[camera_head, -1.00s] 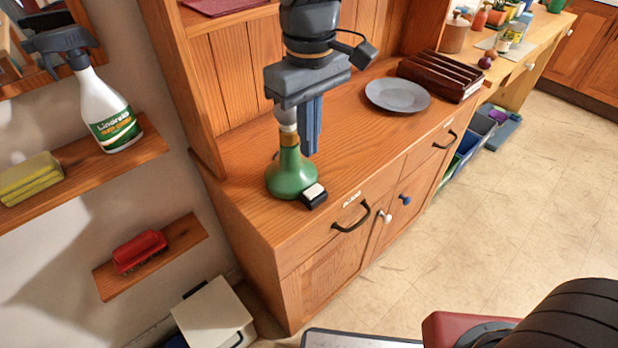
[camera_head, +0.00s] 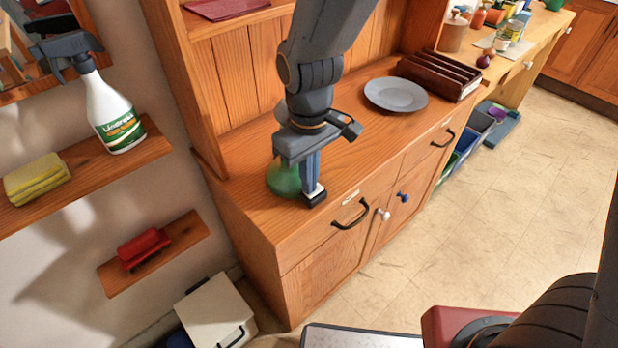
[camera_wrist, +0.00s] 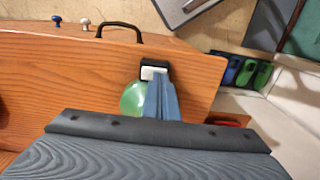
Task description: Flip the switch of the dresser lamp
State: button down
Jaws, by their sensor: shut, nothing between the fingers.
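The dresser lamp has a green rounded base (camera_head: 284,180) that stands on the dresser top near its front left corner. Its upper part is hidden behind my arm. The lamp's switch is a small black block with a white rocker (camera_head: 315,190), in front of the green base. My gripper (camera_head: 312,186) is shut and empty, pointing down with its fingertips at the switch. In the wrist view the blue fingers (camera_wrist: 162,100) reach to the white rocker (camera_wrist: 153,72), beside the green base (camera_wrist: 134,98). I cannot tell whether they touch it.
A grey plate (camera_head: 396,94) and a dark wooden rack (camera_head: 440,74) stand farther right on the dresser top (camera_head: 240,203). Wall shelves at the left hold a spray bottle (camera_head: 113,115), a sponge (camera_head: 36,180) and a red brush (camera_head: 144,248). Open floor lies to the right.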

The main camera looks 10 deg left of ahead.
jog(key=shift+s+f, duration=0.15)
jog(key=shift+f, duration=0.1)
jog(key=shift+d, duration=0.15)
jog(key=shift+w+d+r+p, duration=0.15)
jog(key=shift+w+d+p, duration=0.25)
jog(key=shift+w, duration=0.25)
jog(key=shift+r, duration=0.15)
